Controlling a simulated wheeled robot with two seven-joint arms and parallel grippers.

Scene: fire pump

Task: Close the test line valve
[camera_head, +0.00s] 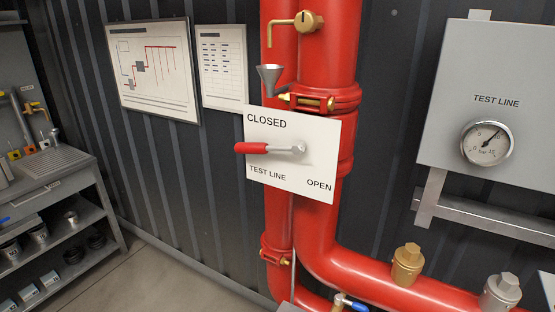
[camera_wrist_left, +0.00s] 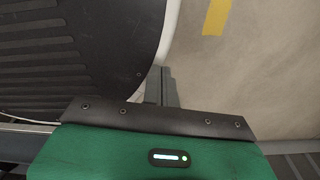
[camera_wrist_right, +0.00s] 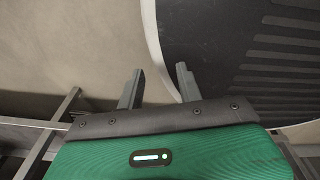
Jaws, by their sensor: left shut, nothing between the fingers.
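The test line valve has a red-gripped lever (camera_head: 257,148) on a white plate (camera_head: 275,180) marked CLOSED at the upper left, TEST LINE at the lower left and OPEN at the lower right. The lever lies about level, its red handle pointing left from a grey pivot. The plate stands in front of red vertical pipes. My left gripper (camera_wrist_left: 161,72) shows in the left wrist view with its fingers together and empty. My right gripper (camera_wrist_right: 158,72) shows in the right wrist view with its fingers apart and nothing between them. Neither gripper is in the head view.
A grey box with a TEST LINE gauge (camera_head: 487,143) hangs at right above a metal rail. A red pipe (camera_head: 385,280) with brass and grey fittings runs along the lower right. A grey shelf bench (camera_head: 75,200) stands at left. Open floor (camera_head: 160,280) lies between them.

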